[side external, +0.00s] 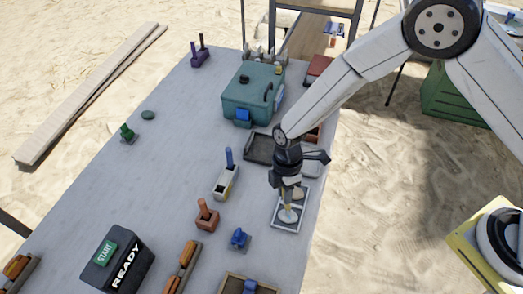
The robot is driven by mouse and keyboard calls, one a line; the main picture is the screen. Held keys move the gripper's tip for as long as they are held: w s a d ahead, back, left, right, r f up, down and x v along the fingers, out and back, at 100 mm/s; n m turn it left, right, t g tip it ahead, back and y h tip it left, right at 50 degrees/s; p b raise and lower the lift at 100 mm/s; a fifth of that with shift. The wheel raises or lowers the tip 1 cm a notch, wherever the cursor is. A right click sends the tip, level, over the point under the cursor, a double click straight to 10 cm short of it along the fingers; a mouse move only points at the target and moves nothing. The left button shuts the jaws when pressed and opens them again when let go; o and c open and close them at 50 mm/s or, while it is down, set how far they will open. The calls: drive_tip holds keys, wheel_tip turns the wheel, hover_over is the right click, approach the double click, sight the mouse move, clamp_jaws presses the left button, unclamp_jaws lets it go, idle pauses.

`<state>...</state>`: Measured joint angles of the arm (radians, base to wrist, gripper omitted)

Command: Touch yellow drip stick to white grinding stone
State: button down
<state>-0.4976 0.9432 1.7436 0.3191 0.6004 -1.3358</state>
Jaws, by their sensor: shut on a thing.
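My gripper (288,196) points down over a light-framed tray (277,226) near the right edge of the table. It is shut on a small pale yellow piece (289,206), which seems to be the yellow drip stick; the gripper hides its upper part. A whitish rounded thing (288,216), which may be the white grinding stone, lies in the tray right under the held piece. I cannot tell whether the two touch. A tan piece (299,193) shows beside the fingers.
A pale block with a blue stick (229,158), an orange-brown holder (207,215) and a blue piece (239,238) stand left of the tray. A teal box (245,100) and a dark tray (260,150) are behind. The table's left middle is mostly clear.

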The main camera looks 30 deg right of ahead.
drive_tip(key=shift+r, duration=0.1)
drive_tip(key=shift+s+a+v, duration=0.1)
drive_tip(key=shift+s+v, duration=0.15)
drive_tip(key=shift+v, duration=1)
drive_tip(key=shift+s+a+v, duration=0.1)
drive_tip(key=shift+s+v, duration=0.15)
drive_tip(key=shift+v, duration=1.05)
drive_tip(key=shift+s+a+v, duration=0.15)
drive_tip(key=shift+s+v, duration=0.1)
drive_tip(key=shift+v, duration=1)
